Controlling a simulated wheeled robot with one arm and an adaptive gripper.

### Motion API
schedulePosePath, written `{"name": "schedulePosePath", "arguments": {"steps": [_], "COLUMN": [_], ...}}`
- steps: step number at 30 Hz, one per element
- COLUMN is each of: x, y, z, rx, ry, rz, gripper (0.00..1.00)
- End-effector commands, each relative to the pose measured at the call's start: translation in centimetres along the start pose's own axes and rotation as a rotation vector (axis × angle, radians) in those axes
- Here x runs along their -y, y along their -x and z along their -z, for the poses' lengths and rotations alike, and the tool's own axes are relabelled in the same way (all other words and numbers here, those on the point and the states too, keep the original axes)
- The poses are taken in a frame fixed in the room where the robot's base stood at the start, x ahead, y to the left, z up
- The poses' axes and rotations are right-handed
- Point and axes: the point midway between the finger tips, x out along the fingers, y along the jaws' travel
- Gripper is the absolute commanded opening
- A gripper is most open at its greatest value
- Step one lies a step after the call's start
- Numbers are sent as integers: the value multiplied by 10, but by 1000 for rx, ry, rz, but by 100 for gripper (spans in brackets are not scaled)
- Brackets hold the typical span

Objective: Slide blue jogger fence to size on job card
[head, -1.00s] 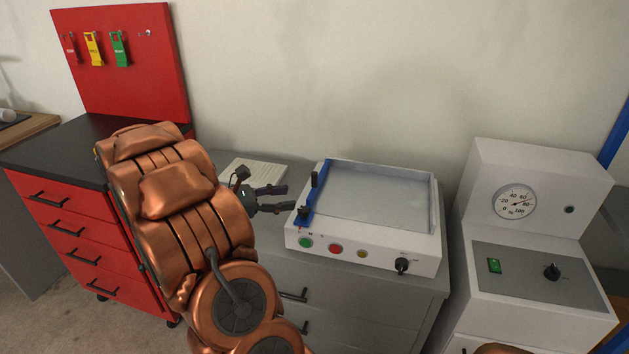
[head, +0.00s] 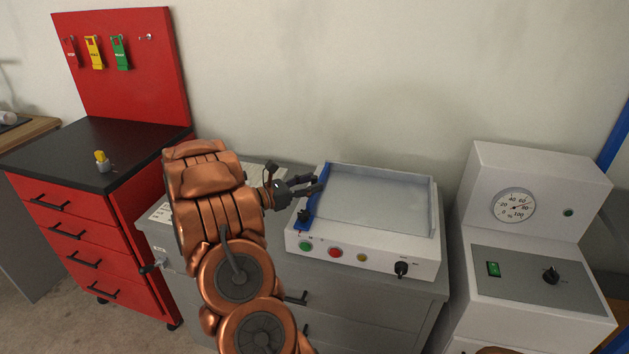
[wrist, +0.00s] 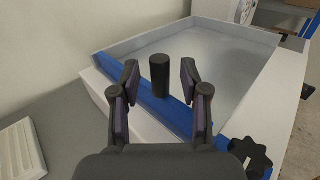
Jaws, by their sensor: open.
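The blue jogger fence (head: 309,209) lies along the left side of the white jogger tray (head: 375,205). In the wrist view the fence (wrist: 117,80) runs diagonally, with an upright black cylindrical handle (wrist: 160,76) and a black star knob (wrist: 250,154) at its near end. My gripper (head: 316,183) is open at the fence's handle. In the wrist view my gripper (wrist: 159,80) has one finger on each side of the handle, with visible gaps. In the head view the handle is mostly hidden by the fingers. The job card's print cannot be read.
The jogger's front panel has green, red and amber buttons and a black knob (head: 401,268). A white gauge cabinet (head: 540,200) stands to the right. A red drawer cabinet (head: 90,240) with a small yellow-topped item (head: 101,160) stands left. The tray floor is bare.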

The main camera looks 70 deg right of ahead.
Motion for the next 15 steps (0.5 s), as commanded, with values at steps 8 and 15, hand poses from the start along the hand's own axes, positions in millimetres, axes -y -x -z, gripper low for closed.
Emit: {"name": "schedulePosePath", "arguments": {"steps": [8,15], "x": [0,0], "y": [-15,-15], "z": [1,1], "rx": [-2,-1], "ry": [0,0], "rz": [1,1], "gripper": [45,42]}}
